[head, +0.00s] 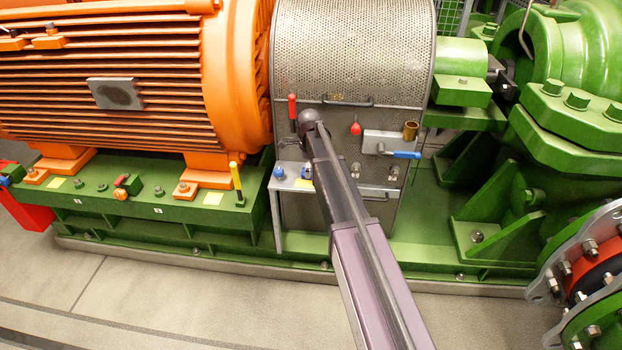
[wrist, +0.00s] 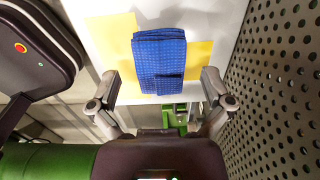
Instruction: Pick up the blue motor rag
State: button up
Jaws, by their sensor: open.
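The blue motor rag (wrist: 158,58) is a folded, waffle-textured cloth in the upper middle of the wrist view. It lies on a yellow sheet (wrist: 199,62) on a pale shelf (wrist: 221,22). My gripper (wrist: 160,88) is open and empty, with one finger to each side of the rag's near end and apart from it. In the head view the small shelf (head: 296,183) stands out from the perforated guard. My arm hides much of that shelf, and I cannot clearly make out the rag or my gripper there.
The perforated guard (wrist: 275,85) rises close on the right in the wrist view. In the head view it carries a red-handled tool (head: 292,107), a brass cup (head: 410,130) and a blue-handled tool (head: 404,154). An orange motor (head: 150,110) stands left. The floor (head: 180,300) in front is clear.

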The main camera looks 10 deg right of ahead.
jog(key=shift+f+b, duration=0.35)
jog(key=shift+f, duration=0.25)
jog(key=c, duration=0.9)
